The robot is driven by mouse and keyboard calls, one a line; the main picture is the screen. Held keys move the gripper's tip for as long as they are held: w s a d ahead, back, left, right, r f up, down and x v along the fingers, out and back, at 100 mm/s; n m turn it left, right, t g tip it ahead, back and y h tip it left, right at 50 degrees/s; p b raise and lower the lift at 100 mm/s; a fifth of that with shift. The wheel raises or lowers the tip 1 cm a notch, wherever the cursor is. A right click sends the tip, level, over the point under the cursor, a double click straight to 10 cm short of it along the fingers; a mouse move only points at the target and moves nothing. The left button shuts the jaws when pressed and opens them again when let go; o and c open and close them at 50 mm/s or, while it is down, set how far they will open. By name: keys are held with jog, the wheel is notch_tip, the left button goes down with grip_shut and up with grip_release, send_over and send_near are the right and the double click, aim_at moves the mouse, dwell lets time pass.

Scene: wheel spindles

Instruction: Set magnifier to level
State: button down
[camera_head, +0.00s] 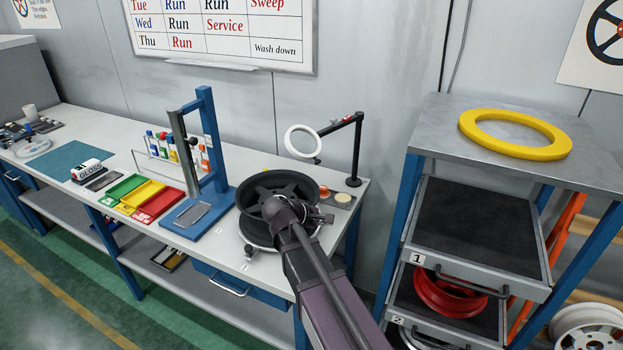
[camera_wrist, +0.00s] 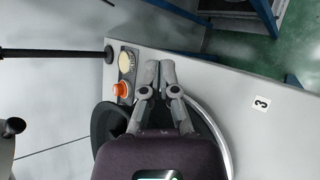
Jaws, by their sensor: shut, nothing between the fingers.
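The magnifier (camera_head: 289,131) is a white ring on a jointed black arm with a red part, carried by a black post (camera_head: 356,150) at the bench's right end. Its ring looks tilted, facing toward the head camera rather than lying flat. In the wrist view the post (camera_wrist: 55,53) reaches in from the left; the ring is mostly out of frame. My gripper (camera_head: 328,218) is over the right part of the black wheel, below and right of the ring, apart from it. In the wrist view its fingers (camera_wrist: 160,68) are together and empty.
The black wheel (camera_head: 258,192) stands on the bench below the magnifier. An orange button (camera_head: 324,192) and a pale round pad (camera_head: 343,198) sit near the post. A blue press frame (camera_head: 217,140) stands left. A drawer cabinet with a yellow ring (camera_head: 515,151) stands right.

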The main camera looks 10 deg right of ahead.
jog(key=w+a+r+n+t+h+b, duration=0.4)
jog(key=w+a+r+n+t+h, duration=0.1)
jog(key=w+a+n, duration=0.4)
notch_tip(320, 180, up, 2)
jog(key=shift+a+r+t+h, duration=0.25)
jog(key=shift+a+t+h, duration=0.05)
jog(key=shift+a+t, duration=0.45)
jog(key=f+p+x, duration=0.1)
jog(key=x, duration=0.9)
jog(key=shift+r, duration=0.4)
jog(key=shift+s, duration=0.1)
jog(key=shift+d, duration=0.2)
